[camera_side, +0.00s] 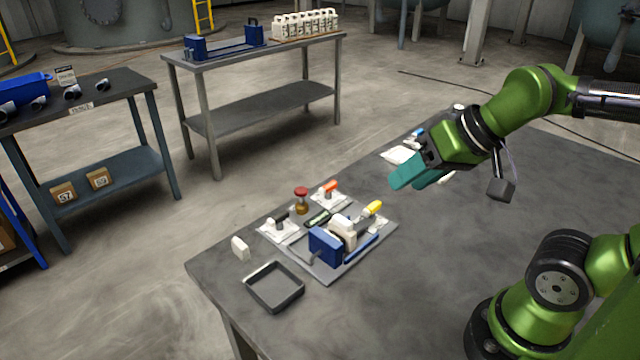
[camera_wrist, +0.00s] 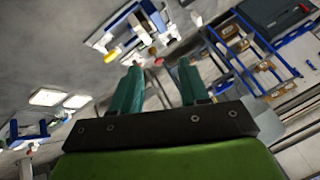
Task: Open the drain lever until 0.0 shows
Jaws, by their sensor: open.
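Several levers stand around the small press on the table. One has a red-orange handle (camera_side: 331,186) on a white base, one a yellow handle (camera_side: 374,208), and one a dark handle (camera_side: 280,222) on a white base. I cannot tell which is the drain lever. A small dark display (camera_side: 318,219) lies among them; its digits are too small to read. My gripper (camera_side: 412,178) has teal fingers and is open and empty, above the table to the upper right of the press. In the wrist view its fingers (camera_wrist: 158,88) are apart, and the yellow handle (camera_wrist: 111,55) shows beyond them.
The blue and white press (camera_side: 327,246) sits on a grey plate near the table's edge. A red-topped brass part (camera_side: 301,201) stands behind it. A dark empty tray (camera_side: 274,287) and a white block (camera_side: 241,248) lie in front. The table's right side is largely clear.

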